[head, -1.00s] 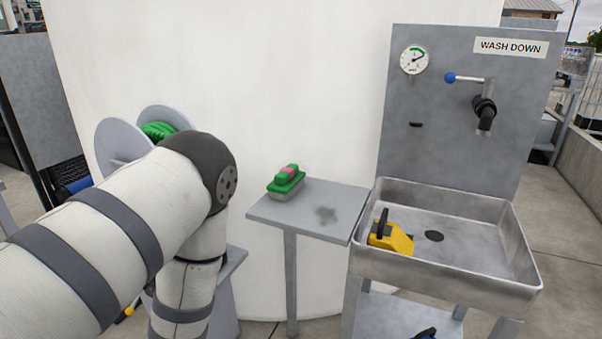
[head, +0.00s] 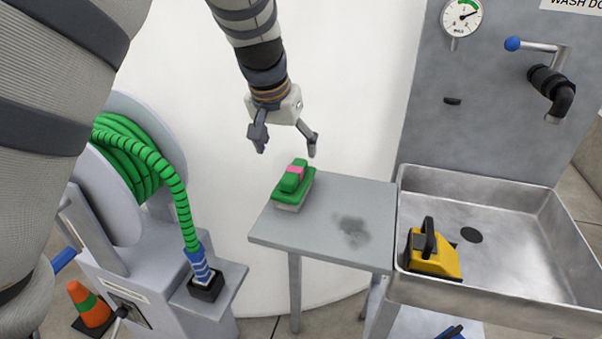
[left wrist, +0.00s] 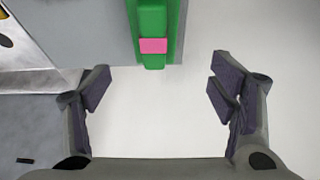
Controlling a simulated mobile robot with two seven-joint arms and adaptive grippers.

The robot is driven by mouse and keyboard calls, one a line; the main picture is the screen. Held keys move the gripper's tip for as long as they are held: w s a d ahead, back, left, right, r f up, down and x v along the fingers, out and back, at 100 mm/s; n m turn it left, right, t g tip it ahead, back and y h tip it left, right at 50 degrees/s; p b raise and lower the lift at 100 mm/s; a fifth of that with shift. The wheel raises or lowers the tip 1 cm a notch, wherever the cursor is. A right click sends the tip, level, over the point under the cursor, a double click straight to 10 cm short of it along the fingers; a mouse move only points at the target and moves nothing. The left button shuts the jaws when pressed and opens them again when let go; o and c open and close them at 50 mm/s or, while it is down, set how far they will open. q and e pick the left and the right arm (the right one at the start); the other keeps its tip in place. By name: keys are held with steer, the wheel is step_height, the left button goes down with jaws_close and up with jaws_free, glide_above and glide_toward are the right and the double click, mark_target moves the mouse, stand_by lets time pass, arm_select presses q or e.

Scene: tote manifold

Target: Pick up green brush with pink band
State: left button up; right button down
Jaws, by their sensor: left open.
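The green brush (head: 295,186) with a pink band lies on the grey side table (head: 330,246), near its back left corner. It also shows at the top of the left wrist view (left wrist: 152,18), where the pink band is clear and the far part is cut off. My left gripper (head: 286,146) is open and empty, pointing down just above and behind the brush, apart from it. In the left wrist view its two fingers (left wrist: 160,90) stand wide apart with the brush beyond them, lined up between them. My right gripper is not in view.
A steel sink (head: 500,225) holding a yellow object (head: 434,258) adjoins the table on the right. A green hose reel (head: 135,165) stands on the left, with an orange cone (head: 90,305) below. A white curved wall (head: 350,80) is behind. The table's right part is clear.

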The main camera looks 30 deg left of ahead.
mark_target(297, 178)
arm_select(q)
steer(key=x, duration=0.3)
steer(key=b+x, duration=0.1)
steer(key=x, duration=0.3)
steer(key=s+d+x, duration=0.1)
steer(key=x, duration=0.3)
steer(key=shift+f, duration=0.25)
steer(key=shift+w+a+f, duration=0.1)
steer(key=shift+w+f, duration=0.1)
steer(key=shift+f, duration=0.05)
steer(key=shift+r, duration=0.15)
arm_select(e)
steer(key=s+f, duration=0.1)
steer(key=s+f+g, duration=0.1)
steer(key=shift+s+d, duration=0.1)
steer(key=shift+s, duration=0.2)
arm_select(q)
steer(key=c, duration=1.4)
